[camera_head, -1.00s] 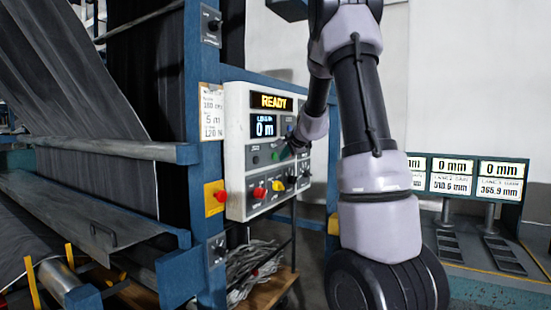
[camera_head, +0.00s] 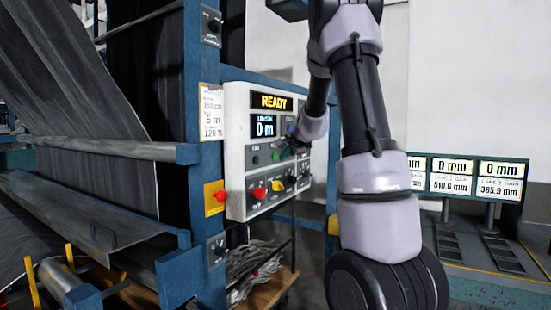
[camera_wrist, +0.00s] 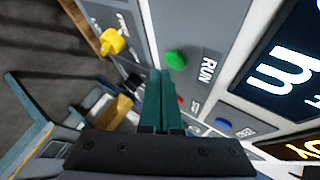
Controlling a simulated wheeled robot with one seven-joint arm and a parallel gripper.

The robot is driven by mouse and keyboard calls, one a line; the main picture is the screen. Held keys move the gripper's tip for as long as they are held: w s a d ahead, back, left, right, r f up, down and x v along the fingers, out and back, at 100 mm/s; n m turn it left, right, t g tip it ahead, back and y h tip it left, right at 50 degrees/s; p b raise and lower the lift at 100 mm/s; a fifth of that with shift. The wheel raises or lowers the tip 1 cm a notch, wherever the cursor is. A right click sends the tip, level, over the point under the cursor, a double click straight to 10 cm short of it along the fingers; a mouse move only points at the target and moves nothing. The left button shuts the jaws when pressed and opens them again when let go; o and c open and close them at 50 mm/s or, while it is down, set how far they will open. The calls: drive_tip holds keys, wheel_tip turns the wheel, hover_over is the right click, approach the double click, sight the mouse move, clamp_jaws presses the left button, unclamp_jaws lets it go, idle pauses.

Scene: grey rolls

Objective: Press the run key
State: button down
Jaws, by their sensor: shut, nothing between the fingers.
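The run key is a round green button (camera_wrist: 176,60) with the label RUN beside it, on the grey control panel (camera_wrist: 205,28) in the wrist view. My gripper (camera_wrist: 160,76) is shut and empty. Its teal fingertips lie just left of and below the green button in that view; I cannot tell whether they touch the panel. In the head view my gripper (camera_head: 287,152) is at the right half of the control panel (camera_head: 235,150), whose sign reads READY and display 0 m.
A yellow knob (camera_wrist: 112,41), a red button (camera_wrist: 180,100) and a blue button (camera_wrist: 225,122) sit near the fingers. A red stop button (camera_head: 260,193) is lower on the panel. The blue frame (camera_head: 205,120) with grey fabric stands left; several length readouts (camera_head: 452,175) stand right.

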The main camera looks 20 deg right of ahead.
drive_tip(key=shift+w+a, duration=0.25)
drive_tip(key=shift+w, duration=0.1)
drive_tip(key=shift+w+a, duration=0.3)
drive_tip(key=shift+w, duration=0.05)
idle(0.8)
drive_tip(key=shift+s+d, duration=0.1)
drive_tip(key=shift+s, duration=0.05)
drive_tip(key=shift+s+d, duration=0.4)
drive_tip(key=shift+s, duration=0.15)
drive_tip(key=shift+s+d, duration=0.1)
drive_tip(key=s+d, duration=0.1)
drive_tip(key=s, duration=0.1)
drive_tip(key=s+d, duration=0.1)
drive_tip(key=d, duration=0.1)
drive_tip(key=shift+s, duration=0.4)
idle(0.7)
